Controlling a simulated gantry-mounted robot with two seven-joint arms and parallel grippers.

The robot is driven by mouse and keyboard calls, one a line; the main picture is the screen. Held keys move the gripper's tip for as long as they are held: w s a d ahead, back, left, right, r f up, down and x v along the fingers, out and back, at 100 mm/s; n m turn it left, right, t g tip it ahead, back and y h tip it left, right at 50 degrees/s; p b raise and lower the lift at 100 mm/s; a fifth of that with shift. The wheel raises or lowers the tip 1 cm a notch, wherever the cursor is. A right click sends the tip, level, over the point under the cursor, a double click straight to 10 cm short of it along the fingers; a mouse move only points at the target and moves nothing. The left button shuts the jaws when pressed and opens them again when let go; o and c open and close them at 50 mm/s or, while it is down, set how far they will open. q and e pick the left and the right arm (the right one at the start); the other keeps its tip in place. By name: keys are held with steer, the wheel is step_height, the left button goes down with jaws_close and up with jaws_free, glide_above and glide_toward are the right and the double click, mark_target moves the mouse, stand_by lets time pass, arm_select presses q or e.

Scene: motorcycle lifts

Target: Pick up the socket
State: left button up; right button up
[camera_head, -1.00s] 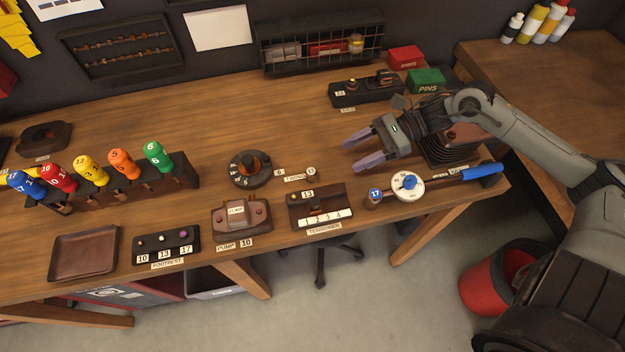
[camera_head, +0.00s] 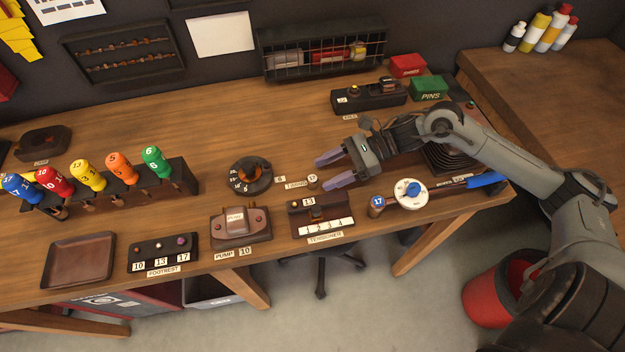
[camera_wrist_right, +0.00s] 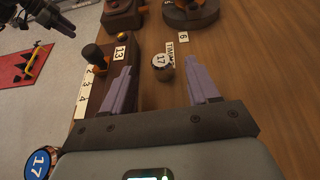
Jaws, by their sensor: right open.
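My right gripper (camera_head: 331,171) is open and empty, just to the right of this socket, fingers pointing left. In the right wrist view the socket appears between the two fingertips; I cannot tell how far below them it lies. Another piece marked 17 (camera_head: 376,203) sits at the left end of the torque wrench (camera_head: 487,179).
The tensioner block (camera_head: 322,213) lies close below the gripper. The round timing part (camera_head: 250,175) stands left of the socket. A pump part (camera_head: 240,222), footrest tray (camera_head: 163,252) and screwdriver rack (camera_head: 125,193) stand further left. The bench behind the socket is clear.

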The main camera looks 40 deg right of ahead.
mark_target(314, 178)
steer(key=shift+w+a, duration=0.35)
steer(key=shift+a, duration=0.05)
steer(key=shift+x, duration=1.1)
steer(key=shift+f, duration=0.1)
steer(key=shift+s, duration=0.1)
steer(key=c, duration=1.1)
steer(key=shift+o, duration=0.2)
